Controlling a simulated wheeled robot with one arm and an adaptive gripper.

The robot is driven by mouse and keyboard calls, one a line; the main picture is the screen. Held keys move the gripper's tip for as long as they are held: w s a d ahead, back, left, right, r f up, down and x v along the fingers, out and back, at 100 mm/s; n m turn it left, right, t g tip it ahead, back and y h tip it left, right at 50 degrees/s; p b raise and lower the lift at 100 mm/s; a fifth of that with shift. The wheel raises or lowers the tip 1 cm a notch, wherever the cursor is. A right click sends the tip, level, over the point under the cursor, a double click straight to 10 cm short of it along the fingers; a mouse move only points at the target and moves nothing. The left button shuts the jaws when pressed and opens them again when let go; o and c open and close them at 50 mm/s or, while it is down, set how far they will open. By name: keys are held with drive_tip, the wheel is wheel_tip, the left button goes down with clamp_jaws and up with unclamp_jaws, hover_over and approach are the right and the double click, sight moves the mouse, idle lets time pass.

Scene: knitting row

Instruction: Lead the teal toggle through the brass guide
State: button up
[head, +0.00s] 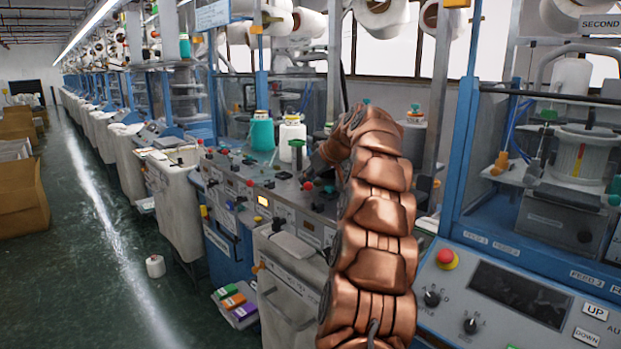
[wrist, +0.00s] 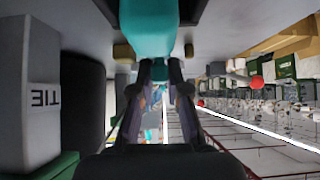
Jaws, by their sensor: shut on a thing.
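In the wrist view, a smooth teal piece (wrist: 150,28), which looks like the teal toggle, fills the top centre and narrows toward my fingertips. My gripper (wrist: 158,68) is shut on its narrow end. Two small brass-yellow blocks (wrist: 122,52) show on either side of it; I cannot tell whether they belong to the brass guide. I cannot clearly identify the brass guide there.
In the wrist view, a grey block marked TIE (wrist: 40,97) and a dark cylinder (wrist: 83,100) stand close on the left. The green aisle floor (head: 100,270) is mostly clear.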

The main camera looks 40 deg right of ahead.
drive_tip(key=shift+w+p, duration=0.45)
drive_tip(key=shift+w, duration=0.7)
